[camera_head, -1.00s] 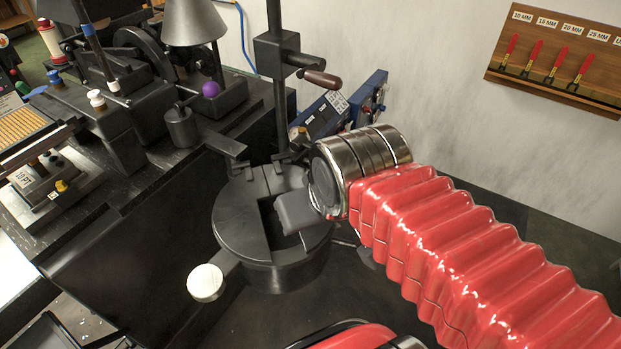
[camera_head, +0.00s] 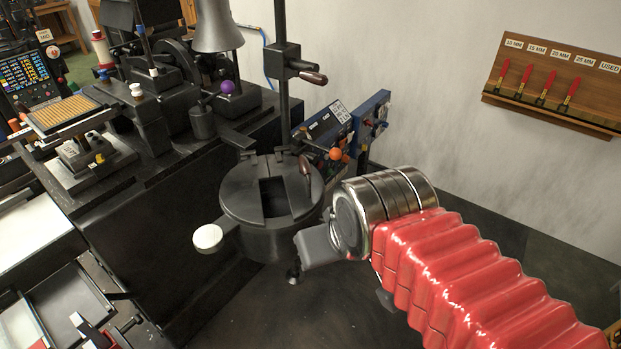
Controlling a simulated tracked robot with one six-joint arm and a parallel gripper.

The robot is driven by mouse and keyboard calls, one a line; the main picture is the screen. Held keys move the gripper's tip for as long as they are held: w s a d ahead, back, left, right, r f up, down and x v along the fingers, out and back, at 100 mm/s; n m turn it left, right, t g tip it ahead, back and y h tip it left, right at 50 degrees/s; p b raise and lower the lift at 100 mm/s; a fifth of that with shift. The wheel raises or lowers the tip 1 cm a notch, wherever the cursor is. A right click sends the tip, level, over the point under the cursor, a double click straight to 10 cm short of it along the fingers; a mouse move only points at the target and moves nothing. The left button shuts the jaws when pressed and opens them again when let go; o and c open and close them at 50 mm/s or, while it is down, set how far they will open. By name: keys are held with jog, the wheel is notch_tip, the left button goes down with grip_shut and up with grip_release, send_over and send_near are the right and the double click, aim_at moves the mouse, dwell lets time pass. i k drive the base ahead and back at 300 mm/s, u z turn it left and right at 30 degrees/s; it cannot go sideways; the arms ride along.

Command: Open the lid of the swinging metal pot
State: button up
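The dark metal pot (camera_head: 262,243) hangs in the middle of the view, with a round dark lid (camera_head: 243,197) on its top. A dark rectangular gap shows in the top, and hinge-like brackets are at its back. A brown handle (camera_head: 304,166) stands up at the lid's right side. A pale round knob (camera_head: 208,237) sticks out on a short arm at the pot's front left. My gripper (camera_head: 312,246) is just right of the pot, lower than the lid, with its grey fingers pointing left. The finger gap is hidden from this angle, and no held object shows.
A black machine bench (camera_head: 160,215) stands to the left. A vertical post (camera_head: 281,110) rises behind the pot. A blue control panel (camera_head: 350,128) is behind it to the right. A wooden tool rack (camera_head: 555,80) hangs on the wall. Open floor lies below the pot.

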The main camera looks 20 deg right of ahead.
aim_at(239, 191)
jog(key=k, duration=0.75)
jog(key=u, duration=1)
jog(key=i, duration=1)
jog(key=z, duration=0.05)
